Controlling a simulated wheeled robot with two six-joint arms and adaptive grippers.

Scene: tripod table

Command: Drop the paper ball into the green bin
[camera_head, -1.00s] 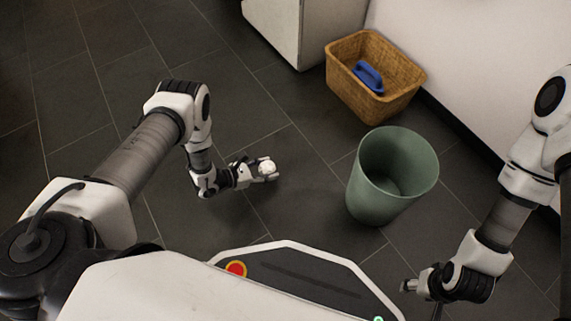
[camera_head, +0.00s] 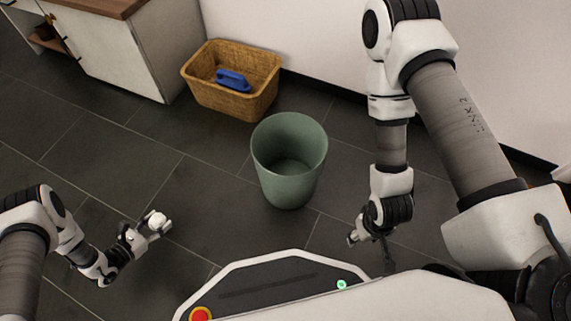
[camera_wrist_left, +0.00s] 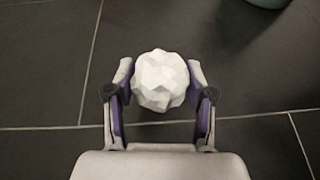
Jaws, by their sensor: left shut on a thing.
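The white crumpled paper ball (camera_head: 157,220) is held between the fingers of my left gripper (camera_head: 153,229), at the lower left of the head view. In the left wrist view the paper ball (camera_wrist_left: 160,81) fills the gap between both fingertips, with dark floor below it. The green bin (camera_head: 289,185) stands upright on the floor, to the right of my left gripper and apart from it. Its open top faces up and its inside looks empty. A bit of the bin (camera_wrist_left: 266,3) shows at the top right of the wrist view. My right gripper (camera_head: 356,237) is right of the bin; its fingers are too small to read.
A wicker basket (camera_head: 205,95) with a blue-handled thing (camera_head: 233,79) in it stands behind the bin, by the white wall. A white cabinet (camera_head: 130,50) is at the back left. The dark tiled floor (camera_head: 215,190) between my left gripper and the bin is clear.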

